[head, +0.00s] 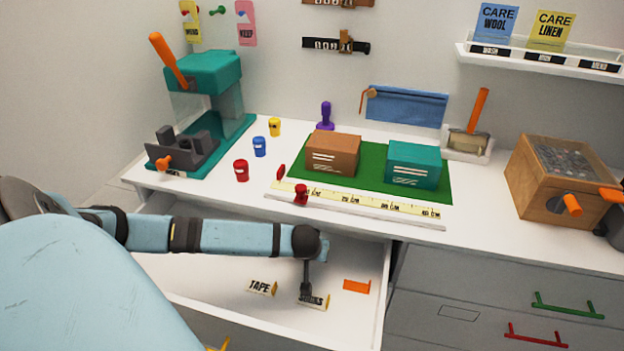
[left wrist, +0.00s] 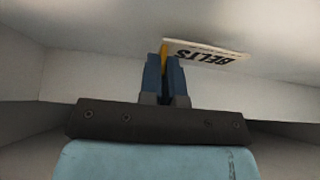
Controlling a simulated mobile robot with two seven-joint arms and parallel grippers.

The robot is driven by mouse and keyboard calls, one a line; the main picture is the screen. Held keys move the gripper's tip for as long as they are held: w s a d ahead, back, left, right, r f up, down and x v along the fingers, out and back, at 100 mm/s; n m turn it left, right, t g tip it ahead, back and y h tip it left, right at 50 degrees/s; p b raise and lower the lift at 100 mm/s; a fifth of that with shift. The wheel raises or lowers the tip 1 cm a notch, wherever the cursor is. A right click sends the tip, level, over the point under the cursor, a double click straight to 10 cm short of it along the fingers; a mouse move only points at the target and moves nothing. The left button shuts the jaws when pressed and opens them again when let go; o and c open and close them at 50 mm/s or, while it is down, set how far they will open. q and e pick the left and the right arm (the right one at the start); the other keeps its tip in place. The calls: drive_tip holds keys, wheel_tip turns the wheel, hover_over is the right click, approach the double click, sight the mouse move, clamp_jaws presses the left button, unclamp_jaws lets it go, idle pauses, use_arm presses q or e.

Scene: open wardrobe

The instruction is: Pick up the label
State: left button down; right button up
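A white label reading BELTS (left wrist: 208,52), with a yellow edge, shows at the fingertips in the left wrist view. In the head view this label (head: 318,303) is low in the open drawer, partly hidden by my left gripper (head: 306,294). In the left wrist view the fingers of my left gripper (left wrist: 164,75) are close together, with the yellow edge in the narrow gap between them. The gripper looks shut on that edge. A TAPE label (head: 262,288) lies to its left and a plain orange piece (head: 356,286) to its right.
The open white drawer (head: 365,256) has walls around my left gripper. The worktop above holds a teal press (head: 205,72), a green mat (head: 437,192), a measuring strip (head: 395,207) and a wooden box (head: 530,185). Closed drawers (head: 460,313) are at right.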

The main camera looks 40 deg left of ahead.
use_arm(q)
wheel_tip(320, 180, up, 2)
drive_tip(key=shift+r, duration=0.1)
drive_tip(key=s+a, duration=0.3)
drive_tip(key=a, duration=0.1)
drive_tip(key=s+a+p, duration=0.1)
drive_tip(key=s+a, duration=0.3)
drive_tip(key=a, duration=0.1)
drive_tip(key=s+a+p, duration=0.1)
drive_tip(key=s+a, duration=0.3)
drive_tip(key=a, duration=0.1)
drive_tip(key=shift+a+f, duration=0.1)
drive_tip(key=shift+f, duration=0.25)
